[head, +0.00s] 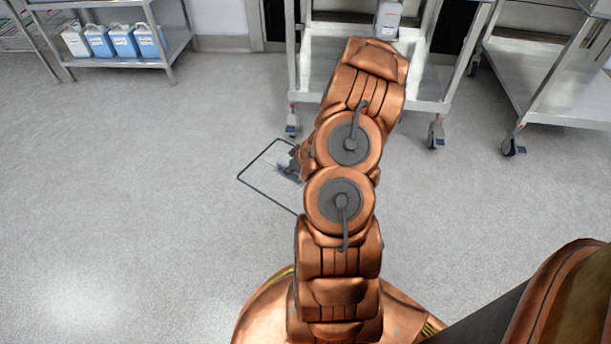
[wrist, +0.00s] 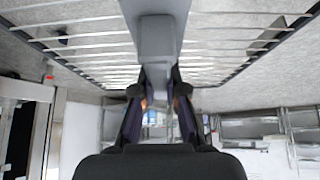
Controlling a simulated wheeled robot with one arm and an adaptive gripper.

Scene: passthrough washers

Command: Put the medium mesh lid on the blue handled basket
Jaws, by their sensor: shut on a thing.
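A mesh lid with a thin dark rectangular rim (head: 258,159) is held out over open floor, left of my arm in the head view. In the wrist view its thin parallel wires and dark rim (wrist: 35,42) fill the upper part, with a grey handle (wrist: 158,40) at the middle. My gripper (wrist: 159,92) is shut on that handle. In the head view my gripper (head: 290,168) is partly hidden by my arm. I cannot tell the lid's size class. No blue handled basket is in view.
A metal shelf (head: 120,70) with white and blue jugs stands at the upper left. A wheeled steel cart (head: 330,75) stands ahead, with a grey container (head: 388,18) on it. Another cart (head: 545,80) is at the right. The grey floor (head: 120,200) at left is clear.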

